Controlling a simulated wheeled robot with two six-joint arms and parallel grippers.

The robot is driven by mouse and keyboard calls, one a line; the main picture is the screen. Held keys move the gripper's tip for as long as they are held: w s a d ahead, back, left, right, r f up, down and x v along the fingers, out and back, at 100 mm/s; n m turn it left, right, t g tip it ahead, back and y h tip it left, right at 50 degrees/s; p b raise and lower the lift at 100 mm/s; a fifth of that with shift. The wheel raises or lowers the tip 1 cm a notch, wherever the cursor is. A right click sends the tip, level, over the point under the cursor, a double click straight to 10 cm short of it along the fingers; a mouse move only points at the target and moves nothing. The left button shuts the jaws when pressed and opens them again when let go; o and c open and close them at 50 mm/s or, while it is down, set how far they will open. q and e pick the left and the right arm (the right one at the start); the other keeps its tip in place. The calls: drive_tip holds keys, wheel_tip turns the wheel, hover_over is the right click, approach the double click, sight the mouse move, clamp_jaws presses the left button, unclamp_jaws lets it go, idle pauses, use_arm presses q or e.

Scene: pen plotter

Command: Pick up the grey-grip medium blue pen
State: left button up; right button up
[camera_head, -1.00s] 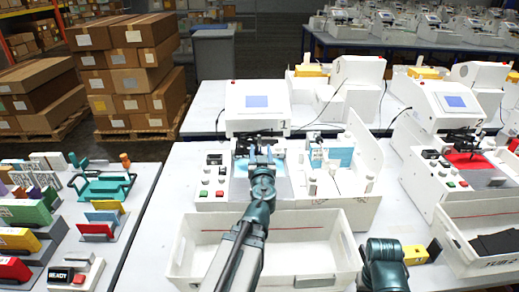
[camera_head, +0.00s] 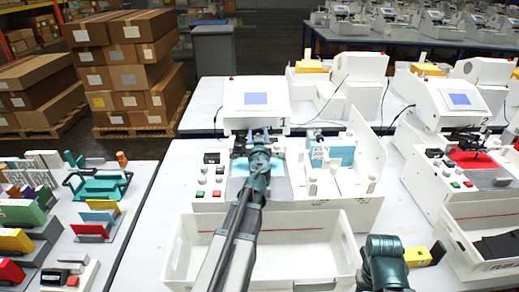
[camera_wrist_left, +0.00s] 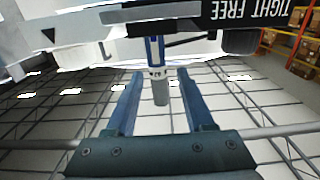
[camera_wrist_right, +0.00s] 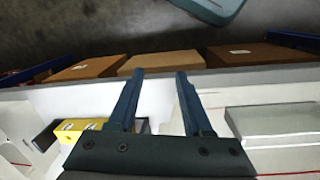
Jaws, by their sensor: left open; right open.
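The grey-grip medium blue pen (camera_wrist_left: 160,92) shows in the left wrist view, its grey grip hanging below a pale marked band and a blue part, under the black holder lettered "TIGHT FREE". My left gripper (camera_wrist_left: 159,74) is open, with one finger on each side of the pen and a gap on both sides. In the head view my left gripper (camera_head: 257,136) reaches into plotter 1 (camera_head: 256,98) and hides the pen. My right gripper (camera_wrist_right: 160,73) is open and empty in the right wrist view.
A white bin (camera_head: 184,250) stands in front of plotter 1, under my left arm. A yellow block (camera_head: 417,257) lies beside my right arm. Plotter 2 (camera_head: 458,98) stands to the right. A side table (camera_head: 125,215) at left holds racks of coloured pieces.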

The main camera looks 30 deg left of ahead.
use_arm(q)
drive_tip(key=shift+w+a, duration=0.4)
drive_tip(key=shift+w, duration=0.2)
drive_tip(key=shift+s, duration=0.1)
drive_tip(key=shift+c, duration=0.2)
clamp_jaws()
idle(0.7)
